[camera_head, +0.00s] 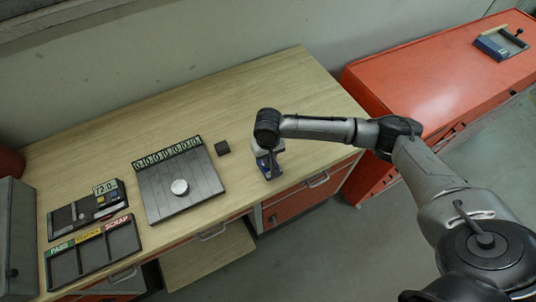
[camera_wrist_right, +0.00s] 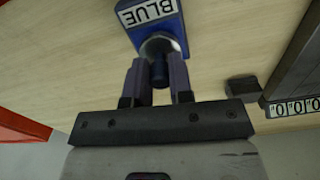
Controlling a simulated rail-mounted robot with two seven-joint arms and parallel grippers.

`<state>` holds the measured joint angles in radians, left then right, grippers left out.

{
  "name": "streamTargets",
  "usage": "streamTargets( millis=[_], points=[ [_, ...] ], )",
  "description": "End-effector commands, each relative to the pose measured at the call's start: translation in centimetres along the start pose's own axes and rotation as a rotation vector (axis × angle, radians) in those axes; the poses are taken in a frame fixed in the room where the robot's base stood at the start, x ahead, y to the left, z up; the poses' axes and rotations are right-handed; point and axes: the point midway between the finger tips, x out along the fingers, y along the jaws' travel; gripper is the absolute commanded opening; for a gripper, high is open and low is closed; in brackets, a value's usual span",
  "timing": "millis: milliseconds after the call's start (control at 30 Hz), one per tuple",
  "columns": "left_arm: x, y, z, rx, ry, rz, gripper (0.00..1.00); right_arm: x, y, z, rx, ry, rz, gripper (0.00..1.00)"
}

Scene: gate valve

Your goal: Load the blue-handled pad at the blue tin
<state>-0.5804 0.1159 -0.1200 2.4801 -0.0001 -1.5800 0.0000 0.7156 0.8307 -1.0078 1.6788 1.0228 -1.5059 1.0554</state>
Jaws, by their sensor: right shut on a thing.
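The blue tin (camera_head: 269,168) stands near the front edge of the wooden bench. In the right wrist view the blue tin (camera_wrist_right: 151,18) carries a white label reading BLUE, and a round silvery opening (camera_wrist_right: 160,43) faces my gripper. My right gripper (camera_wrist_right: 158,66) has its two fingers closed on a dark blue handle (camera_wrist_right: 158,73), right at the opening. The pad face under the handle is hidden, so I cannot tell whether it touches the inside. In the head view my right gripper (camera_head: 267,150) is partly hidden by its wrist. My left gripper is not in view.
A dark plate (camera_head: 165,203) with a white disc (camera_head: 180,187) and number strip lies left of the tin. A small dark block (camera_head: 222,148) sits between them. Trays labelled PASS and SCRAP (camera_head: 124,240) are farther left. A red cabinet (camera_head: 420,85) stands right.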

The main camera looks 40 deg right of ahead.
Motion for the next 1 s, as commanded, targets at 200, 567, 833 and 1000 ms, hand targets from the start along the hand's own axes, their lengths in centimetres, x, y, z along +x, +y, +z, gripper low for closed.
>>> streamTargets(
  millis=[200, 567, 833, 1000],
  points=[
    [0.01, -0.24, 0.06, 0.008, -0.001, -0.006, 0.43, 0.24, -0.02, -0.02, 0.000, 0.001, -0.001, 0.02],
    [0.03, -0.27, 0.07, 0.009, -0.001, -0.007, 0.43, 0.63, -0.02, -0.04, 0.000, 0.001, -0.001, 0.02],
    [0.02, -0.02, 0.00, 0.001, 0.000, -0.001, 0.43, 0.62, -0.02, -0.03, 0.000, 0.001, -0.001, 0.02],
    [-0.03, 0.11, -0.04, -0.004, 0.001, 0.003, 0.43, 0.61, -0.02, -0.03, 0.000, 0.001, -0.001, 0.02]
  ],
)
